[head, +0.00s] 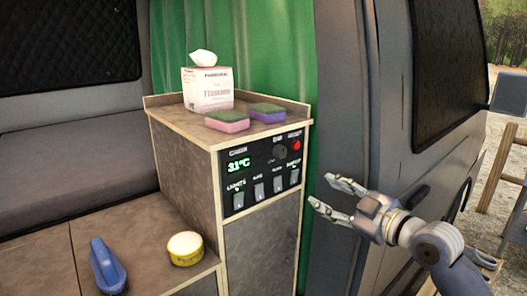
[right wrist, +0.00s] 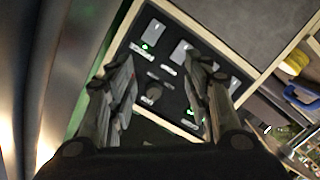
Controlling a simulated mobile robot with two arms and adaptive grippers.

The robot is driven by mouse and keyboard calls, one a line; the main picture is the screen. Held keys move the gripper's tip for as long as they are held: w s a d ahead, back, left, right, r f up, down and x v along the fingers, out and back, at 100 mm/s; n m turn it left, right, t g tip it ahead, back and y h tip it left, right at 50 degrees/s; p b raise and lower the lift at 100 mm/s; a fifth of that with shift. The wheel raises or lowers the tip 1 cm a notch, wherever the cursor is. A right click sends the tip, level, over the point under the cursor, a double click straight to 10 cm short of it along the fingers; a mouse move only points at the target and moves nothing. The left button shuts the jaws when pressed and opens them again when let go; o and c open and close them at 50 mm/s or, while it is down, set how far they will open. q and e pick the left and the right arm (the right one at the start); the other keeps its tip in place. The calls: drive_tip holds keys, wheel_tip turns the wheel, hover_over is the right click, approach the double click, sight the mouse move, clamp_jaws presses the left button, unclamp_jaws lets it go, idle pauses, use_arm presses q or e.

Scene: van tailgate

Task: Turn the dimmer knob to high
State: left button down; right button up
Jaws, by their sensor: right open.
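The dimmer knob (head: 280,151) is a small dark round knob on the upper right of the black control panel (head: 262,164), just left of a red button (head: 296,144). In the right wrist view the knob (right wrist: 153,92) shows between the two fingers, with the panel (right wrist: 172,75) behind it. My right gripper (head: 321,190) is open and empty, to the right of the panel and apart from it. Its fingers point at the panel. The knob's pointer is too small to read. My left gripper is not in view.
A tissue box (head: 207,90) and two sponges (head: 228,120) (head: 266,112) stand on the cabinet top. A yellow tin (head: 185,248) and a blue brush (head: 106,266) lie on the lower counter. The van's door pillar (head: 362,110) is just behind my right gripper.

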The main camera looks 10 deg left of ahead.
sight(283, 153)
wheel_tip(283, 153, up, 7)
drive_tip(key=s+a+n+y, duration=0.1)
drive_tip(key=a+n+y, duration=0.1)
drive_tip(key=a+n, duration=0.1)
drive_tip(key=p+x, duration=0.3)
drive_tip(key=x, duration=0.6)
drive_tip(key=shift+f+p, duration=0.1)
drive_tip(key=shift+p, duration=0.2)
drive_tip(key=shift+w+a+f, duration=0.1)
drive_tip(key=shift+w+a, duration=0.25)
drive_tip(key=shift+a, duration=0.05)
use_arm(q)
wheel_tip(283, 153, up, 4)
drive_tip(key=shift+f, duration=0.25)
use_arm(e)
drive_tip(key=shift+d, duration=0.1)
drive_tip(key=c, duration=1.1)
